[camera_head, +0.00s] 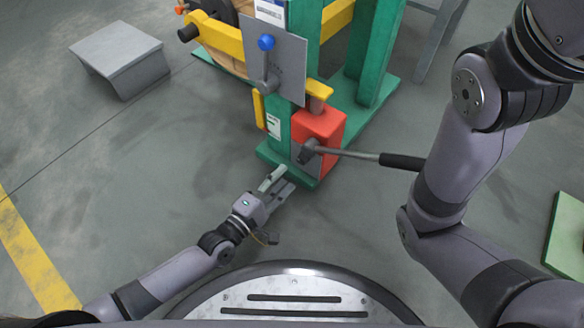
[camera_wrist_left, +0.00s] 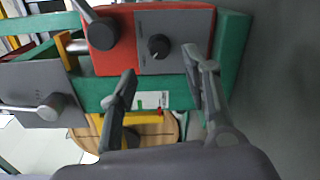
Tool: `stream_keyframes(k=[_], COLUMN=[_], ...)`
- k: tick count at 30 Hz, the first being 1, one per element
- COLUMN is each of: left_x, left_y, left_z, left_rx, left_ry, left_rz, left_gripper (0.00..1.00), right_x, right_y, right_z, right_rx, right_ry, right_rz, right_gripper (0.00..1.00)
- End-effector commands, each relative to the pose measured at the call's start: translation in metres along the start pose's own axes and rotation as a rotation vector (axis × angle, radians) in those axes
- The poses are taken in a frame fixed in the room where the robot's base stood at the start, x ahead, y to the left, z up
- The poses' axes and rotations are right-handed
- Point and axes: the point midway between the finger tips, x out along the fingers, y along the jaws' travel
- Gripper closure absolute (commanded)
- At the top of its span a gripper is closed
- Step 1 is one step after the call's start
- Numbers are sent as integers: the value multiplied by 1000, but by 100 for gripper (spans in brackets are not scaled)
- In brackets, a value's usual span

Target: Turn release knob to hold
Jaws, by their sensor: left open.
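The release knob (camera_wrist_left: 158,47) is a small round black knob with a light pointer mark. It sits on a grey panel (camera_wrist_left: 178,28) on the red box (camera_wrist_left: 115,60) in the left wrist view. In the head view I see the red box (camera_head: 322,124) low on the green post, but I cannot make out the knob. My left gripper (camera_head: 279,181) is open and empty, in front of the box near the post's foot. In the wrist view its fingers (camera_wrist_left: 162,74) point toward the panel, on either side of the knob and apparently short of it. My right gripper is out of view.
A lever with a black handle (camera_head: 402,162) sticks out rightward from the red box. Above, a grey plate (camera_head: 288,72) carries a lever with a blue ball (camera_head: 266,42). A grey step (camera_head: 118,52) stands at the left.

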Motion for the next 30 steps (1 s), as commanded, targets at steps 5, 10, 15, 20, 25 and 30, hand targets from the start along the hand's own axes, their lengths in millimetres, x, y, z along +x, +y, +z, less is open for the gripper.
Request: stream_keyframes(k=[5,10,15,20,25,30], left_x=[-34,-51,-54,-54,-54,-54], left_y=[-1,0,0,0,0,0], left_z=[0,0,0,0,0,0], left_rx=[0,0,0,0,-1,-1], left_ry=[-1,0,0,0,0,0], left_rz=[-2,0,1,1,1,1], left_gripper=[56,56,56,56,56,56], right_x=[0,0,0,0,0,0], right_y=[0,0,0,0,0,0], right_z=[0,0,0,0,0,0], right_rx=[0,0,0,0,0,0], right_ry=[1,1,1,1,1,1], right_rz=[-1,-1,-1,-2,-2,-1], right_gripper=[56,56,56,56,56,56])
